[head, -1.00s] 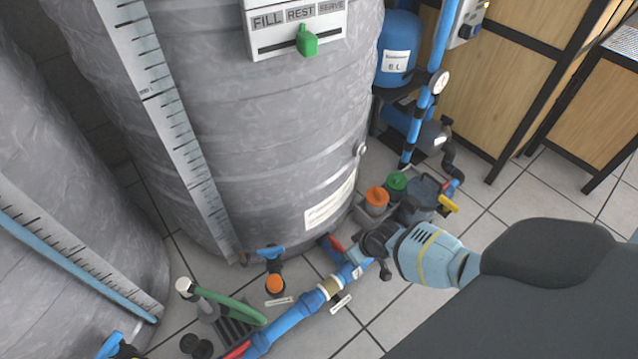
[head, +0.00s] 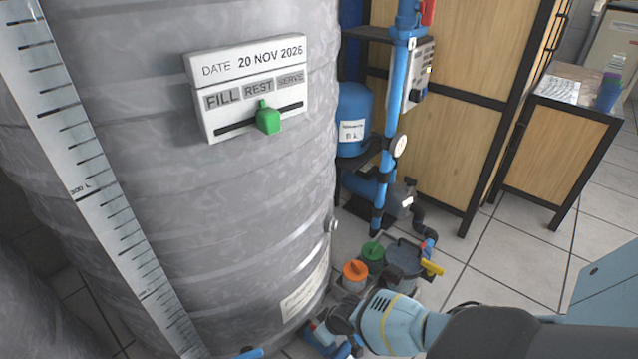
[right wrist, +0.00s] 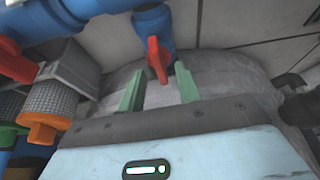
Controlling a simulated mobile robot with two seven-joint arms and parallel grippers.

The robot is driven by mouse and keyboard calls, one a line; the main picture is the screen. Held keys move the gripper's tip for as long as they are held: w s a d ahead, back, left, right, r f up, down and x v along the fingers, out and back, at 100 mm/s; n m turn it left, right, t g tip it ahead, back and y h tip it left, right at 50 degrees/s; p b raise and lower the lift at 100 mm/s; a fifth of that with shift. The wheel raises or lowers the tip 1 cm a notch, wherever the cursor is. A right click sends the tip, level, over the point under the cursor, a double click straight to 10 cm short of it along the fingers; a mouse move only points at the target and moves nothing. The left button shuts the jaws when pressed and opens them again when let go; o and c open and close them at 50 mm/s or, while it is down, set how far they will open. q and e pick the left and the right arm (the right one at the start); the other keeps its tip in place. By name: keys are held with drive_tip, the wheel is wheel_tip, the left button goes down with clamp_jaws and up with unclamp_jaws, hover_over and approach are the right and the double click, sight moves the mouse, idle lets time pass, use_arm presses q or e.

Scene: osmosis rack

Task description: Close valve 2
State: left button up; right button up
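In the right wrist view, a red valve handle (right wrist: 157,60) hangs on a blue pipe (right wrist: 152,22). My right gripper (right wrist: 159,84) is open, its two green fingers apart on either side of the handle's lower end. I see no clear contact between fingers and handle. In the head view my right gripper (head: 335,325) is low beside the grey tank (head: 220,190), at the blue pipework, and hides most of the valve there. No valve number is readable. My left gripper is not in view.
An orange-capped housing (head: 355,271) and a green-capped one (head: 372,252) stand close behind my right gripper. A yellow handle (head: 432,267) is to their right. A pump (head: 390,205) and blue vessel (head: 354,120) stand farther back. Tiled floor (head: 500,270) at right is clear.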

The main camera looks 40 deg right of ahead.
drive_tip(key=shift+b+x, duration=0.6)
drive_tip(key=shift+x, duration=0.5)
clamp_jaws()
